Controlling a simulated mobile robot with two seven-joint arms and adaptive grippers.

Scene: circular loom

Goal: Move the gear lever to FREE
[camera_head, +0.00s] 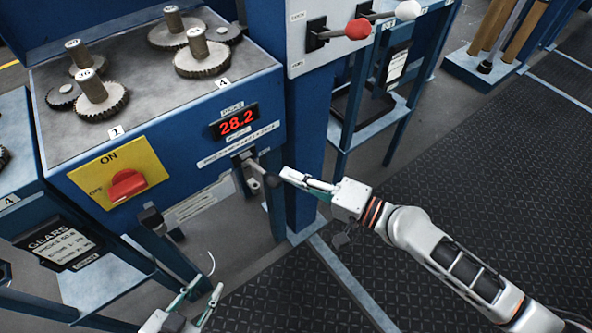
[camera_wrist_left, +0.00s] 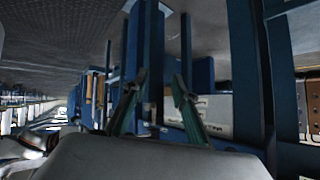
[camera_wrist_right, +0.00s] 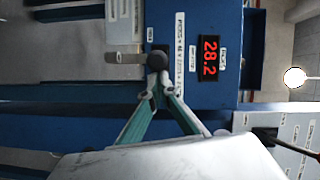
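The fingers look shut. My left gripper (camera_head: 202,287) hangs low in front of the machine, open and empty (camera_wrist_left: 157,82).
The display (camera_head: 234,121) reads 28.2. A red rotary switch (camera_head: 128,184) sits on a yellow plate to the left. Gears (camera_head: 102,98) stand on the machine's top. Red-knobbed (camera_head: 358,29) and white-knobbed (camera_head: 408,10) levers project at upper right. Floor at right is clear.

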